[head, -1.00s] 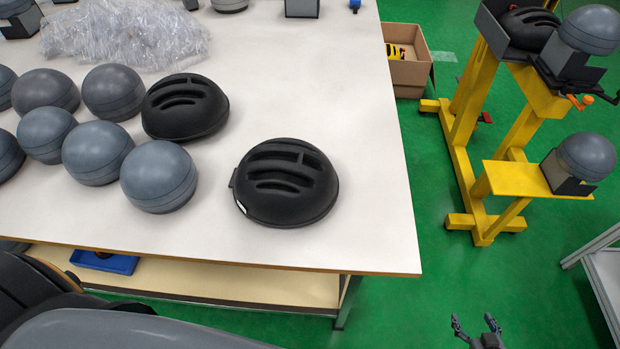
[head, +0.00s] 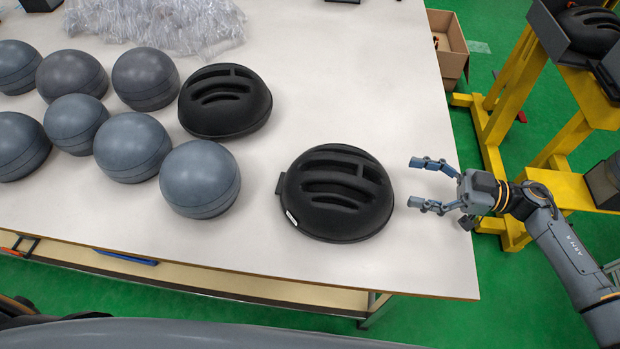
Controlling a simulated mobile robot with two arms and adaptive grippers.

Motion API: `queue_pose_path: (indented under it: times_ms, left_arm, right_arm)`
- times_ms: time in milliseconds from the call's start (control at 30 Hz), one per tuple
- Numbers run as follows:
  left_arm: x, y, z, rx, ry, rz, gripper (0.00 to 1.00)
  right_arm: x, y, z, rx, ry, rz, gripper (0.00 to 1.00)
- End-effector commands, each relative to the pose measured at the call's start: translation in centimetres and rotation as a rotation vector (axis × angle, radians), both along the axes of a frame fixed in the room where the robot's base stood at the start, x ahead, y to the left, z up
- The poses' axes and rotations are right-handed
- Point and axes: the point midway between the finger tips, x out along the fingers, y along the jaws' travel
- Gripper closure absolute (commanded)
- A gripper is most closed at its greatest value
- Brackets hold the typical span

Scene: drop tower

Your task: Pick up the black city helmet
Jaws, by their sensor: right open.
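A black city helmet (head: 336,194) with slotted vents rests on the white table (head: 420,262) near its right front corner. A second black helmet (head: 225,101) of the same kind lies behind it and to the left. My right gripper (head: 418,183) is at the table's right edge, just right of the nearer helmet. Its two fingers are apart, point left at the helmet and hold nothing. A gap shows between the fingertips and the helmet. My left gripper is not in view.
Several grey spheres (head: 199,179) stand on the table left of the helmets. Clear plastic wrap (head: 160,22) lies at the back. A yellow stand (head: 500,110) with another black helmet (head: 590,30) and a cardboard box (head: 447,45) are right of the table.

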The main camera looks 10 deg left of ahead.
Motion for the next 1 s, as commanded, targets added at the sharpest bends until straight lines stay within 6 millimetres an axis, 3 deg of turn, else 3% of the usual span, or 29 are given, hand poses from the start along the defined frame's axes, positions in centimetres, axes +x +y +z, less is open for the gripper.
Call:
queue_pose_path:
  times_ms: [167,400,733,1000]
  left_arm:
    - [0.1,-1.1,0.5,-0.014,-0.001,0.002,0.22]
    - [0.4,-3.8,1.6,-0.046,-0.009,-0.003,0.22]
    - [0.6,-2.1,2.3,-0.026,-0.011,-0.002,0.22]
    - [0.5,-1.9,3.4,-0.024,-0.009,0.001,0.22]
  right_arm:
    - [-0.2,2.1,0.5,0.007,0.003,0.021,0.24]
    - [0.1,6.8,0.5,0.008,0.003,0.018,0.24]
    - [0.4,9.8,0.6,0.008,0.002,0.017,0.24]
    - [0.8,13.6,0.8,0.008,0.003,0.016,0.24]
